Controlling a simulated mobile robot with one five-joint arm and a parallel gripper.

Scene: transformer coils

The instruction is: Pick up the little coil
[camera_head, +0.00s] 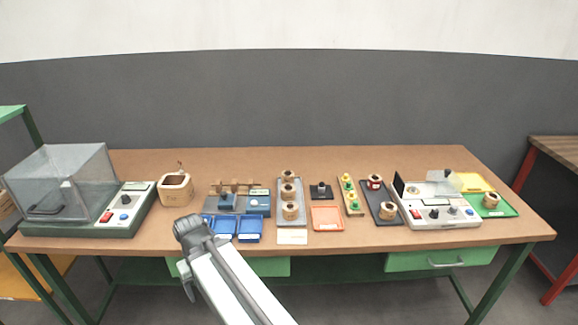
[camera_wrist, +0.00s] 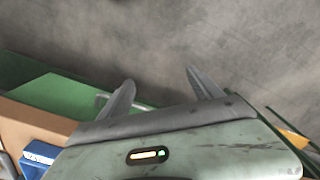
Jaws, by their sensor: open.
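Several coils with pale wooden-looking ends stand on the table. Three are in a row on a long grey tray (camera_head: 278,218). A coil with red winding (camera_head: 375,182) and another coil (camera_head: 388,211) are on a dark tray (camera_head: 371,202). One coil (camera_head: 491,201) is on a green tray (camera_head: 511,209). A smaller piece (camera_head: 321,187) sits on a small black base; I cannot tell which is the little coil. My gripper (camera_wrist: 157,84) is open and empty in the wrist view, over grey floor, with no coil in sight there. My arm reaches toward the table's front edge.
A clear-covered box (camera_head: 60,180) and a control unit (camera_head: 130,205) stand at the left. Blue bins (camera_head: 249,236), an orange tray (camera_head: 327,225) and a second control unit (camera_head: 440,214) line the table. The front strip at right of the table (camera_head: 360,236) is bare.

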